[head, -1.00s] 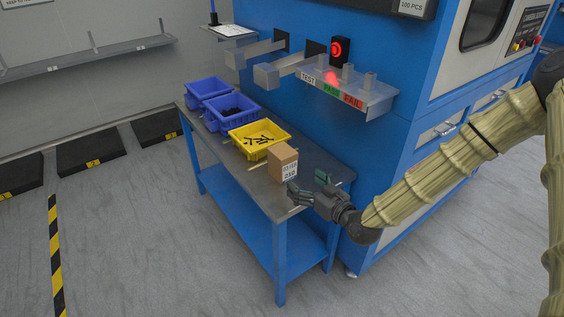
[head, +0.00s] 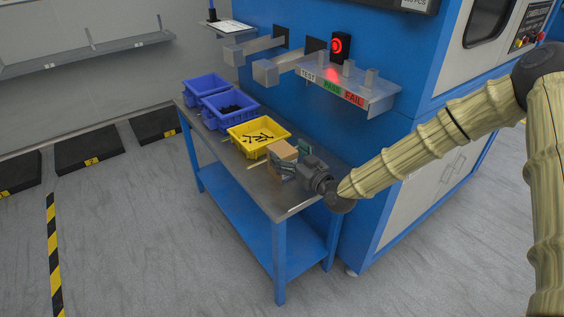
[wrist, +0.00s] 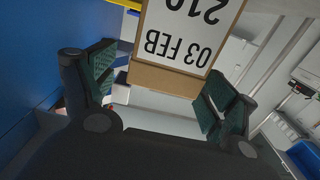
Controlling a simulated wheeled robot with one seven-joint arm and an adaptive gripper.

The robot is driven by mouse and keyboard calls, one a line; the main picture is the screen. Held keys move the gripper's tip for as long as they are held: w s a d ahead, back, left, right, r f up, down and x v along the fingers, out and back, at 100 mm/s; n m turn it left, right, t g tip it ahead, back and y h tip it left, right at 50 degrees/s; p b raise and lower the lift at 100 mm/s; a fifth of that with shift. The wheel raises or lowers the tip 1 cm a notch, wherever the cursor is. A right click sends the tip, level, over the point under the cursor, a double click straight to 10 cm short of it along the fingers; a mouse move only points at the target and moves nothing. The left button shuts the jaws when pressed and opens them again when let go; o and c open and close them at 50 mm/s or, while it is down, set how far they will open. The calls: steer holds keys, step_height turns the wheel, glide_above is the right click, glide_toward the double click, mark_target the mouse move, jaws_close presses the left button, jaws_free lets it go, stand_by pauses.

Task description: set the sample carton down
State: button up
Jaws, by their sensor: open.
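The sample carton (head: 282,150) is a small tan box standing upright on the table (head: 240,178), in front of the yellow bin. My gripper (head: 292,161) is open at its near right side and hides part of it in the head view. In the wrist view, the carton (wrist: 180,76) shows a white label reading "03 FEB" and "210", upside down. There the open fingers of my gripper (wrist: 158,88) lie to its left and right, with visible gaps.
A yellow bin (head: 234,136) with dark parts stands just behind the carton, with blue bins (head: 210,121) beyond it. The blue machine with a TEST, PASS, FAIL shelf (head: 362,110) rises behind the table. The table's near right corner is bare.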

mark_target(282, 148)
steer(key=shift+x, duration=1.55)
steer(key=shift+a, duration=0.1)
steer(key=c, duration=1.8)
jaws_close()
steer(key=shift+r, duration=0.15)
